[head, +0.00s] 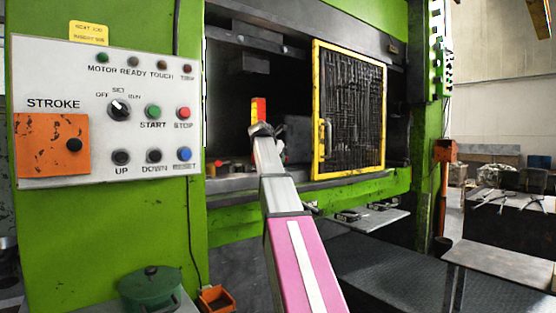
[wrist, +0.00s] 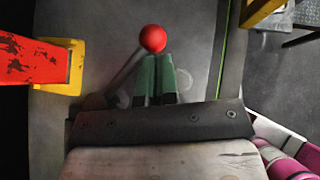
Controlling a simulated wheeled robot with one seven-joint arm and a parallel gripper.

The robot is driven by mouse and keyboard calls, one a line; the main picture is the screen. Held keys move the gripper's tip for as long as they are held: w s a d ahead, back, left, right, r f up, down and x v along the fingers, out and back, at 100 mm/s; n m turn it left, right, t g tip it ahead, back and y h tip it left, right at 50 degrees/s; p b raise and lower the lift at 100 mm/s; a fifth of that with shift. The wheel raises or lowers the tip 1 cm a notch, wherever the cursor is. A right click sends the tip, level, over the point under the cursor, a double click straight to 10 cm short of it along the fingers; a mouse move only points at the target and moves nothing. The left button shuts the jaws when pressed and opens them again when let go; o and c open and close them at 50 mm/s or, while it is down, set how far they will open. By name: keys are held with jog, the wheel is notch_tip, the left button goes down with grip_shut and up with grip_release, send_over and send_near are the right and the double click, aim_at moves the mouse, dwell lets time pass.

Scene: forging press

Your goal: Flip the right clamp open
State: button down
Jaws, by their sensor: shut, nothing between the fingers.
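A clamp lever with a red ball knob (wrist: 153,38) shows in the wrist view. Its grey rod runs from the ball down and left towards a dark base, partly hidden behind my gripper. I cannot tell from this whether the clamp is open. My gripper (wrist: 157,62) has two green fingers, shut side by side and empty. Their tips are just below the ball in the picture; I cannot tell whether they touch it. In the head view my arm reaches into the press opening, and the fingers and the clamp cannot be made out clearly.
A red and yellow upright piece (head: 258,110) stands close behind my wrist; it shows at the left in the wrist view (wrist: 62,66). A yellow-framed mesh guard (head: 350,110) borders the opening on the right. A control panel (head: 105,110) is on the left.

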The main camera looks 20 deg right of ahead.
jog(key=shift+w+d, duration=0.3)
jog(key=shift+w+r, duration=0.15)
jog(key=shift+w, duration=0.05)
dwell(0.5)
